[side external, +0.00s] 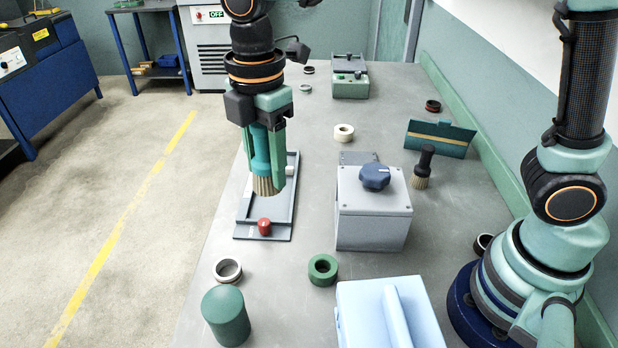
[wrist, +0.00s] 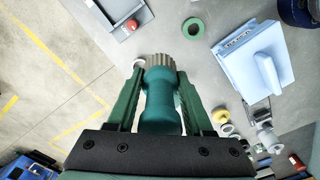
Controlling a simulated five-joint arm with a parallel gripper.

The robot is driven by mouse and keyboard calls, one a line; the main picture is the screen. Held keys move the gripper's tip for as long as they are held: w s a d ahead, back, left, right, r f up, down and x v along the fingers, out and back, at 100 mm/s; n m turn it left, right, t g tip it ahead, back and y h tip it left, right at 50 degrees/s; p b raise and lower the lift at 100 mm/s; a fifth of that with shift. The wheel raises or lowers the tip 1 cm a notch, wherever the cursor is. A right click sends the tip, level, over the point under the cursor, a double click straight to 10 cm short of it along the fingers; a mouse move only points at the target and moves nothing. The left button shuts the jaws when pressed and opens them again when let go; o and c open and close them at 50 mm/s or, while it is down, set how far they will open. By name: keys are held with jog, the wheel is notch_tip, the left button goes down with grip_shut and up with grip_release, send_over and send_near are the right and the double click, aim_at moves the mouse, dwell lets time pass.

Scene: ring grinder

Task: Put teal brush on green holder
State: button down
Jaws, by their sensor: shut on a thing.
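The teal brush (side external: 259,150) hangs upright in my gripper (side external: 266,165), with its tan bristles down. My gripper is shut around its handle, and the wrist view shows the brush (wrist: 160,105) between both fingers (wrist: 162,85). The bristles are over the grey tray; whether they touch it I cannot tell. A green ring-shaped piece (side external: 323,270), which looks like the green holder, lies flat on the bench, nearer the camera and right of my gripper. It is empty, and also shows in the wrist view (wrist: 193,27).
A grey tray (side external: 284,222) with a red knob (side external: 264,227) is below the brush. A grey box with a blue knob (side external: 375,177) stands to the right. A green cylinder (side external: 226,315), a metal ring (side external: 227,270) and a light blue case (side external: 372,310) surround the green ring.

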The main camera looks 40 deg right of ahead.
notch_tip(320, 180, up, 3)
jog(key=n, duration=0.1)
send_over(323, 265)
notch_tip(323, 265, down, 20)
jog(key=shift+r, duration=0.2)
jog(key=shift+f, duration=0.15)
dwell(0.4)
jog(key=shift+c, duration=1.5)
grip_release()
